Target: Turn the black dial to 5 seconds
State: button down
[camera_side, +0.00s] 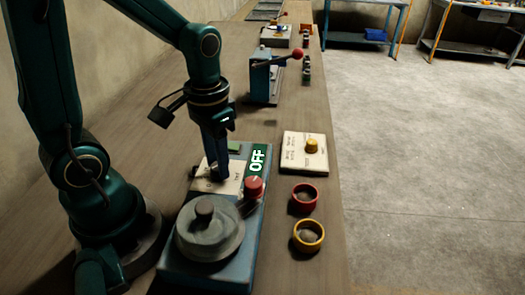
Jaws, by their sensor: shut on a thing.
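The drum blaster is a blue-grey machine (190,275) on the bench, with a round grey lid (215,238) at its front. Behind the lid is a pale printed plate (231,185), where the black dial (213,173) sits, small and mostly hidden by my fingers. My gripper (214,168) points down over this plate and is shut on the black dial. The dial's pointer and the plate's markings are too small to read. A green OFF sign (257,160) and a red knob (254,187) stand to the right of the gripper.
A red ring-shaped cup (305,197) and a yellow one (308,237) stand right of the machine. A red-handled lever device (265,80) stands farther back. The bench's right edge drops to the floor.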

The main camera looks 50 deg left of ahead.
jog(key=m, duration=0.4)
jog(key=shift+m, duration=0.4)
jog(key=shift+w+m, duration=0.1)
jog(key=shift+m, duration=0.2)
jog(key=c, duration=0.5)
grip_release()
jog(key=shift+r, duration=0.1)
jog(key=shift+r, duration=2.5)
